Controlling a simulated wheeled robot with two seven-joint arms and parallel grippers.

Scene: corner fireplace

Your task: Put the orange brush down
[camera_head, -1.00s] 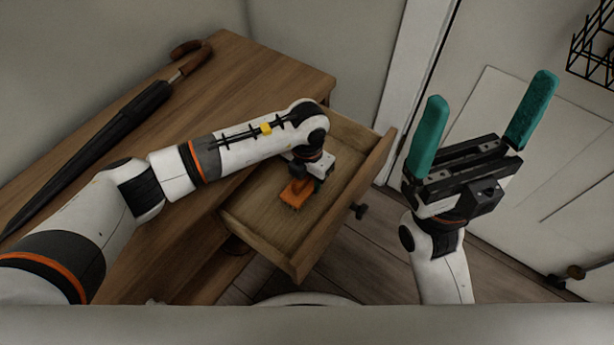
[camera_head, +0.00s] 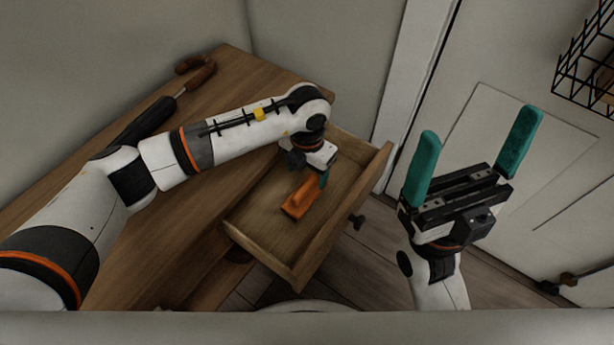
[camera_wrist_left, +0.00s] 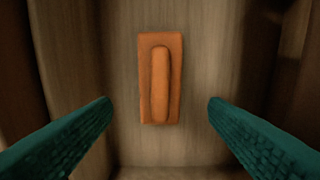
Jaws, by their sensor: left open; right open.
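The orange brush (camera_head: 299,199) lies in the open wooden drawer (camera_head: 262,231), on its floor. In the left wrist view the brush (camera_wrist_left: 160,80) is a flat orange block with a raised long grip, lying alone on the drawer floor. My left gripper (camera_head: 322,178) is above the drawer, near the brush's far end. Its two teal fingers (camera_wrist_left: 160,108) are spread wide on either side, apart from the brush, in the left wrist view. My right gripper (camera_head: 473,158) is open and empty at the right, its teal fingers pointing up.
The drawer belongs to a wooden cabinet (camera_head: 235,75). A dark umbrella (camera_head: 146,122) with a brown handle lies on its top, partly behind my left arm. A white door (camera_head: 540,190) and a black wire basket (camera_head: 590,75) are at the right.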

